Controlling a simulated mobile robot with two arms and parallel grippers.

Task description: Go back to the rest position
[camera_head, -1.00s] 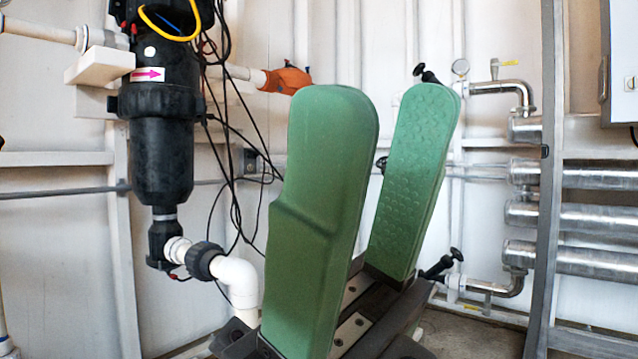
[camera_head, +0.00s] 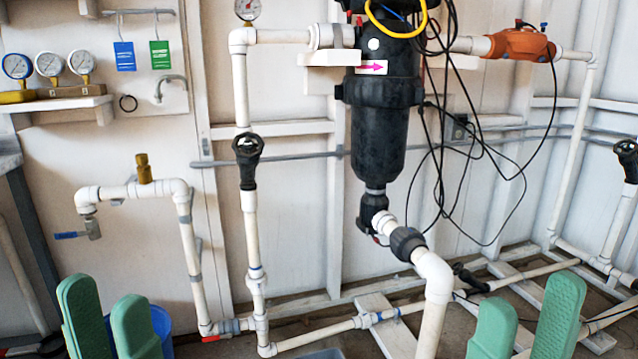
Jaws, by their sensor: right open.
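My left gripper (camera_head: 104,292) shows at the bottom left of the head view, its two green fingers pointing up and apart. My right gripper (camera_head: 530,290) shows at the bottom right, its two green fingers also upright and apart. I see nothing held in either gripper. Both stand low in the view, in front of the pipework. The lower parts of both grippers and the arms are cut off by the bottom edge.
A black filter housing (camera_head: 379,140) hangs on the wall, with loose black cables beside it. White pipes (camera_head: 252,240) run along the wall and floor. Gauges (camera_head: 50,66) sit on a shelf at left. A blue bucket (camera_head: 161,322) stands behind my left gripper.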

